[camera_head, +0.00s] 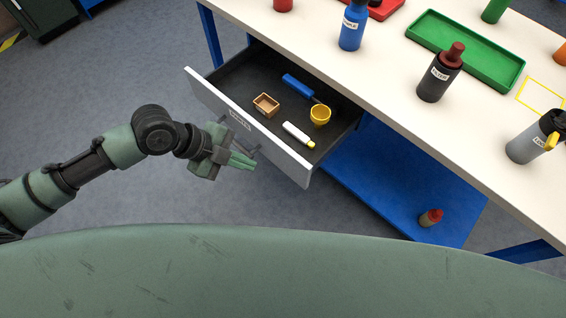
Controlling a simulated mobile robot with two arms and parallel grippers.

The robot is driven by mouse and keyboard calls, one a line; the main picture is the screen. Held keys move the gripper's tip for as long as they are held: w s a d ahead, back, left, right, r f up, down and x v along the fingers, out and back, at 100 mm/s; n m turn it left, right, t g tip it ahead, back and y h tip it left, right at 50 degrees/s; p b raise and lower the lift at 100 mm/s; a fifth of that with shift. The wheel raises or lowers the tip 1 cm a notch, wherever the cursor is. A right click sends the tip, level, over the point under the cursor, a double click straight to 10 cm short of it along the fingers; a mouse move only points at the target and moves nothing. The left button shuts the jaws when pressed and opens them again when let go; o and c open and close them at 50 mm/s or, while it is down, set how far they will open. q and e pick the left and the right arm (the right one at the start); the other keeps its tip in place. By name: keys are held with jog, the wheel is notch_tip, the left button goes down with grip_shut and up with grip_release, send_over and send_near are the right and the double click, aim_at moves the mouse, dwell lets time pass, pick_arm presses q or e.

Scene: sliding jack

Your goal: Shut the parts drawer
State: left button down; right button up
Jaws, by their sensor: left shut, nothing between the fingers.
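The parts drawer (295,165) is pulled out from under the white-topped workbench. Its white front panel faces my left arm, and a dark bar handle is on that front, partly hidden by my gripper. Inside lie a small wooden box (266,105), a blue-handled tool (298,87), a yellow cup (320,115) and a white tube with a yellow end (298,134). My left gripper (243,162) is shut and empty, just in front of the drawer front by the handle. I cannot tell whether it touches the handle. My right gripper is not in view.
The workbench top (390,65) holds a blue bottle (352,28), a dark bottle (437,80), a grey bottle (528,142) and a green tray (490,72). A blue lower shelf (385,175) carries a small red-capped bottle (430,217). The floor left of the drawer is clear.

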pick_arm(q)
jog(key=p, duration=0.1)
send_near(293, 169)
jog(key=s+x, duration=0.1)
jog(key=x, duration=0.3)
jog(key=shift+w+d+f+m, duration=0.2)
jog(key=shift+w+f+m, duration=0.2)
jog(key=shift+w, duration=0.1)
jog(key=shift+w+d, duration=0.1)
jog(key=shift+w, duration=0.05)
dwell(0.3)
